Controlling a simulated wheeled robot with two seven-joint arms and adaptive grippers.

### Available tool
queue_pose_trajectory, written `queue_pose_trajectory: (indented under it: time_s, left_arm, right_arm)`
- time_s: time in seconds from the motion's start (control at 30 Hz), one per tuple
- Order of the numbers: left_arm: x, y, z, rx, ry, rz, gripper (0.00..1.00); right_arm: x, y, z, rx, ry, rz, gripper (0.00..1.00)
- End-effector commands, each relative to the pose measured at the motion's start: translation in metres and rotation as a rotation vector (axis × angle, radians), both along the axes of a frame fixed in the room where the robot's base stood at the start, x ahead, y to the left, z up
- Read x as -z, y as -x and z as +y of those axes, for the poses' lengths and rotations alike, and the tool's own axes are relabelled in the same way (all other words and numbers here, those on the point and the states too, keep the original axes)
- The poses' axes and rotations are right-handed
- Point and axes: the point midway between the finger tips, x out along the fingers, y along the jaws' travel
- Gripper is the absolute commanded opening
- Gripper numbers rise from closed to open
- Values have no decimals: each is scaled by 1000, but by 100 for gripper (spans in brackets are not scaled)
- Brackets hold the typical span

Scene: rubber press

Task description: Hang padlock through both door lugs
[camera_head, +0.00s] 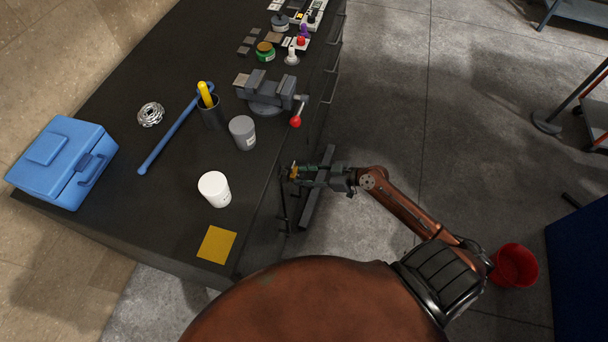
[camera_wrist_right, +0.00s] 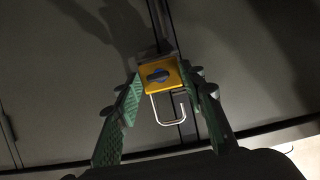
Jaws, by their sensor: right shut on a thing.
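A yellow padlock (camera_wrist_right: 165,82) with a blue-grey keyway shows in the right wrist view. Its thin bright shackle (camera_wrist_right: 155,112) points down in that picture, and one leg looks free of the body. My right gripper (camera_wrist_right: 162,80) is shut on the padlock, with the green fingers on either side of its body. In the head view my right gripper (camera_head: 300,174) is beside the bench front, with a bit of yellow at its tips. Dark cabinet doors (camera_wrist_right: 240,65) lie behind the padlock, with a seam between them. I cannot make out the lugs clearly. My left gripper is not in view.
The dark bench (camera_head: 170,190) carries a blue toolbox (camera_head: 62,165), a white cup (camera_head: 214,190), a grey can (camera_head: 243,132), a vise (camera_head: 266,91) and a yellow square (camera_head: 216,244). A red bucket (camera_head: 514,265) stands on the floor at right. Floor beyond the arm is open.

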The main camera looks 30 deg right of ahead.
Motion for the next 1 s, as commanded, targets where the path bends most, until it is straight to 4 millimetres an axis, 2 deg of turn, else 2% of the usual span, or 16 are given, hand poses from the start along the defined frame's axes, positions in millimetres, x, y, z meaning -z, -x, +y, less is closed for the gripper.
queue_pose_trajectory:
  time_s: [1.0]
  left_arm:
    - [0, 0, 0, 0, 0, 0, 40]
  right_arm:
    - [-1, -8, 6, 1, 0, -2, 1]
